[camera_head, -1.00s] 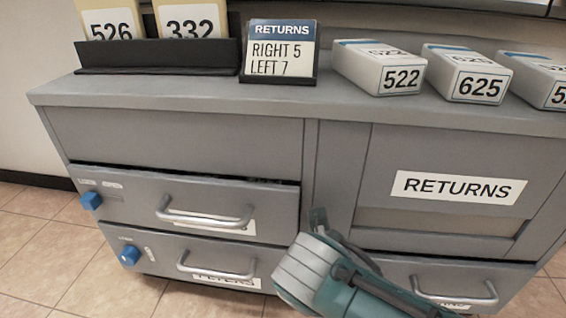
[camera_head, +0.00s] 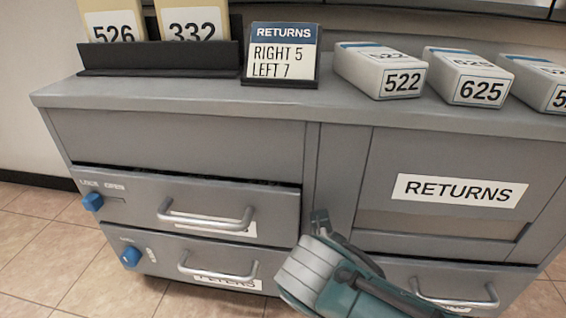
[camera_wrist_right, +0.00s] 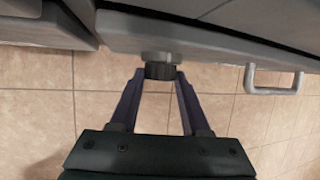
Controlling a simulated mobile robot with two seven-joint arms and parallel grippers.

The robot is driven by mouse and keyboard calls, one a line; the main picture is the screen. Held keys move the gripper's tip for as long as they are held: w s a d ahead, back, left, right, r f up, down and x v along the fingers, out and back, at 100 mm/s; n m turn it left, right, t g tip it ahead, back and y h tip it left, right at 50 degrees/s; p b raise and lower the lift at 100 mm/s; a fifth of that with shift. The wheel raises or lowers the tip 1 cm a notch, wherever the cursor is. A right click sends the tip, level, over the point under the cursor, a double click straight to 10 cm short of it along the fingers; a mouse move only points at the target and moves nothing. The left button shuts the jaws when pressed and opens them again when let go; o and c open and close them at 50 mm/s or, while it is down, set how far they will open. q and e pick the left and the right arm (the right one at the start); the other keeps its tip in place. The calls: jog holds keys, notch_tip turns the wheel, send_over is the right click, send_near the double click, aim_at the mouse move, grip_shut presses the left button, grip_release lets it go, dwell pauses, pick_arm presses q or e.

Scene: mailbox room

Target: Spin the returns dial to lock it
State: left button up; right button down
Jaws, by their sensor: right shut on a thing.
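In the right wrist view, a dark round dial with a pale base (camera_wrist_right: 160,70) sticks out from the grey cabinet front. My right gripper (camera_wrist_right: 159,80) has its fingers on either side of it and is shut on it. In the head view my right gripper (camera_head: 320,222) reaches the cabinet front left of the returns compartment and hides the dial. The compartment has a RETURNS label (camera_head: 459,190). A RETURNS card (camera_head: 281,54) on the cabinet top reads RIGHT 5, LEFT 7. The dial's markings cannot be read. My left gripper is not in view.
Two drawers at the left have metal handles (camera_head: 205,215) and blue knobs (camera_head: 93,202). Another drawer handle (camera_head: 455,296) sits below the returns compartment. White boxes (camera_head: 382,70) and a black holder (camera_head: 160,58) with numbered cards stand on top.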

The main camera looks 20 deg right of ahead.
jog(key=shift+s+d+m+t+y+p, duration=0.2)
jog(key=shift+t+y+p, duration=0.35)
jog(key=shift+y+p, duration=0.45)
jog(key=shift+d+m+t+y+p, duration=0.15)
jog(key=shift+m+t+y+p, duration=0.1)
jog(key=shift+t+y+p, duration=0.65)
jog(key=shift+s+d+m+t+y+p, duration=0.15)
jog(key=shift+m+t+y+p, duration=0.1)
jog(key=shift+y+p, duration=0.8)
jog(key=shift+f, duration=0.1)
jog(key=shift+c, duration=1.9)
grip_release()
